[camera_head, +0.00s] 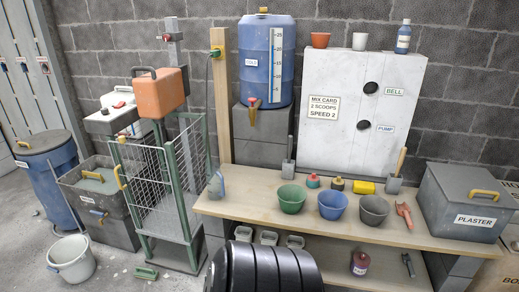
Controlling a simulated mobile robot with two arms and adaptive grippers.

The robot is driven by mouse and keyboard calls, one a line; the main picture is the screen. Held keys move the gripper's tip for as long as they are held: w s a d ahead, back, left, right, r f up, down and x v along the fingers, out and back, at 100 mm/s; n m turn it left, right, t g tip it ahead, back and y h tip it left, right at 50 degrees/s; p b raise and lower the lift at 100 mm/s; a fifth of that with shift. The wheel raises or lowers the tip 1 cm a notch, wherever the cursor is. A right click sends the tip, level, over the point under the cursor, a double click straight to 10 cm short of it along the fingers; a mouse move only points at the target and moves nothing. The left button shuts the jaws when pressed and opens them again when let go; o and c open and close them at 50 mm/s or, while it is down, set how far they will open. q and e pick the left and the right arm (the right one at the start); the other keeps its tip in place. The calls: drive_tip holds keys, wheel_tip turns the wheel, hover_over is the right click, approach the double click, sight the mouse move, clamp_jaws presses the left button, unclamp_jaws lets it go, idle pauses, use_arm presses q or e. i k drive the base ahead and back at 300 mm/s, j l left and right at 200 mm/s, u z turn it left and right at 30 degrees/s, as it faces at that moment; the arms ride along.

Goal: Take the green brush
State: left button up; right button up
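A small green object (145,272), which looks like the green brush, lies on the floor at the bottom left. It is in front of the foot of the wire-mesh cart and to the right of a pale bucket. It is small in the view, so bristles cannot be made out. Neither of my grippers shows in the head view.
The green-framed mesh cart (148,180) stands behind it, the bucket (71,259) to its left. A wooden bench (240,192) with green, blue and grey bowls fills the right. A black ribbed shape covers the bottom centre. Some floor between bucket and brush is clear.

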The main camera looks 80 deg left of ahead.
sight(142, 272)
drive_tip(key=u, duration=3.9)
drive_tip(key=i+u, duration=0.1)
drive_tip(key=i, duration=1)
drive_tip(key=j, duration=0.1)
